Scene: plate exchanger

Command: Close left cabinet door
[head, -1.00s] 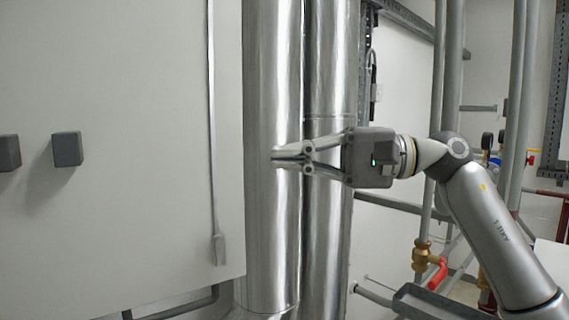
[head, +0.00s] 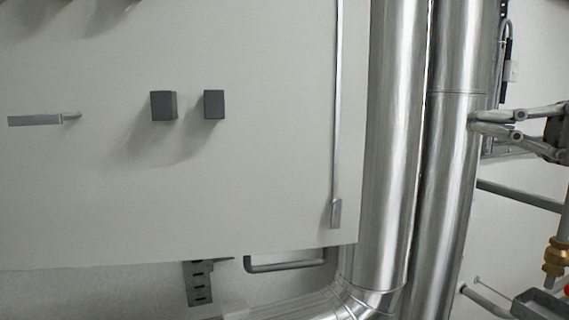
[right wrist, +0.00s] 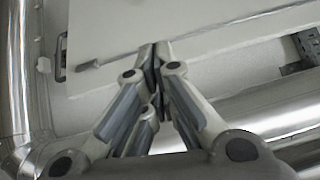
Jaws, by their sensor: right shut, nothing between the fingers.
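The white cabinet front (head: 250,185) fills the left and middle of the head view. It has two dark grey square knobs, a left one (head: 163,105) and a right one (head: 214,104), side by side. No clear seam or gap between doors shows, so I cannot tell whether the left door stands open. My right gripper (head: 474,121) is shut and empty, at the right edge in front of the right steel pipe and well right of the knobs. In the right wrist view its closed fingertips (right wrist: 156,50) overlap a white panel's edge. My left gripper is not in view.
Two tall shiny pipes, a left one (head: 394,150) and a right one (head: 455,180), stand right of the cabinet. A thin grey rod (head: 338,100) runs down the cabinet's right side. A grey handle (head: 38,120) shows at the left. A brass valve (head: 555,255) sits at lower right.

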